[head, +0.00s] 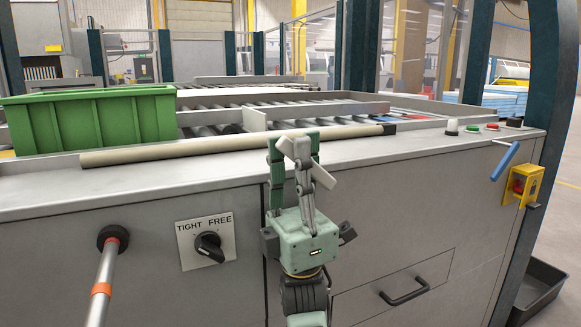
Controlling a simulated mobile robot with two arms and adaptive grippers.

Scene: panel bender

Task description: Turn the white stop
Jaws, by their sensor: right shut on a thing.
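The white stop (322,176) is a short, pale flat bar at the front edge of the grey machine top, in the middle of the head view. It lies tilted, running from upper left to lower right. My right gripper (294,146), pale green, comes up from below in front of the cabinet. Its fingers are shut on the stop and hide part of it. The stop's mounting is hidden behind the fingers. My left gripper is not in view.
A beige tube (235,145) lies along the top just behind my gripper. A green crate (90,118) stands at left. A TIGHT/FREE knob (208,246), a lever with orange bands (102,285), a drawer handle (404,292) and a blue handle (505,161) project from the front.

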